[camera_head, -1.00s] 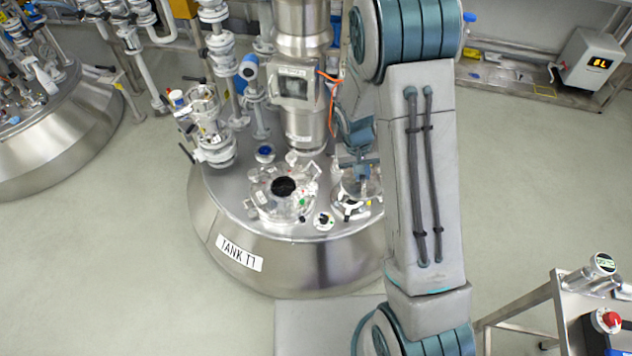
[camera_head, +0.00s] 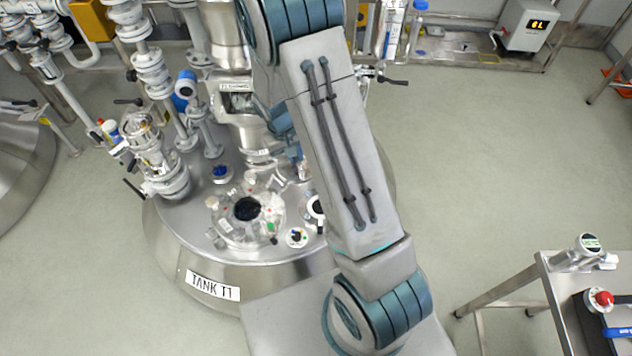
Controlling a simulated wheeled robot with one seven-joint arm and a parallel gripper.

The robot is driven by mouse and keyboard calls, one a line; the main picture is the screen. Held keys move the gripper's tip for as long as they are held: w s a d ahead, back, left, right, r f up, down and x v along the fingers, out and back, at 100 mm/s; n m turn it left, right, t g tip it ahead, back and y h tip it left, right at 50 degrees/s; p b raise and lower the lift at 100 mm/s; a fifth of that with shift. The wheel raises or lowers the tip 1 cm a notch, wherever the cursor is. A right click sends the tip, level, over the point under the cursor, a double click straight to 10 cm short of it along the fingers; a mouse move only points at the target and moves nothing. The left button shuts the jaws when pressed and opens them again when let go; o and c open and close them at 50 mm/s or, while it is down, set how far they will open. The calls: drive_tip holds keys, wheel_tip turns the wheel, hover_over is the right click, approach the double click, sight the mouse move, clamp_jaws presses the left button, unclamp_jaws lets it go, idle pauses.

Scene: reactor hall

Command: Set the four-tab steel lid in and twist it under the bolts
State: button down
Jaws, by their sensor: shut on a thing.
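The tank (camera_head: 290,272), labelled TANK T1, stands at centre left. On its top is a round port (camera_head: 228,236) with a dark open hole and clamps or bolts around its rim. No lid sits over the hole. My gripper (camera_head: 297,158) is behind and to the right of the port, shut, with only a small bluish part showing past my arm. My arm hides its fingertips and the steel lid in its grip, so I cannot tell the lid's tilt or the position of its tabs.
A small gauge-like fitting (camera_head: 296,238) and a blue-capped fitting (camera_head: 221,172) are near the port. A tall valve stack (camera_head: 160,160) rises at left, and a thick steel column (camera_head: 240,110) behind. A steel cart (camera_head: 560,285) stands at right. Open floor lies between.

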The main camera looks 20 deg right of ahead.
drive_tip(key=shift+w+d+f+n+t+b, duration=0.2)
drive_tip(key=shift+w+d+f+n+b, duration=1.2)
drive_tip(key=shift+f+b, duration=5.55)
drive_tip(key=shift+w+d+f+n+t+b, duration=0.2)
drive_tip(key=shift+w+d+f+n+b, duration=1.2)
drive_tip(key=shift+f+b, duration=5.6)
drive_tip(key=shift+w+d+f+n+t+b, duration=0.35)
drive_tip(key=shift+w+d+f+b, duration=1.9)
drive_tip(key=shift+f+b, duration=4.7)
drive_tip(key=shift+s+d+f+p, duration=0.55)
drive_tip(key=shift+s+f+p, duration=0.05)
drive_tip(key=shift+f+p, duration=0.3)
drive_tip(key=shift+r+n, duration=0.15)
drive_tip(key=shift+n, duration=0.1)
drive_tip(key=shift+n+p, duration=0.4)
drive_tip(key=shift+p, duration=0.1)
drive_tip(key=shift+s+n+y+p, duration=0.1)
drive_tip(key=shift+n+y+p, duration=0.4)
drive_tip(key=shift+n+p, duration=0.95)
drive_tip(key=c, duration=1.4)
unclamp_jaws()
drive_tip(key=shift+n+b, duration=0.25)
drive_tip(key=shift+b, duration=0.15)
drive_tip(key=shift+o, duration=0.2)
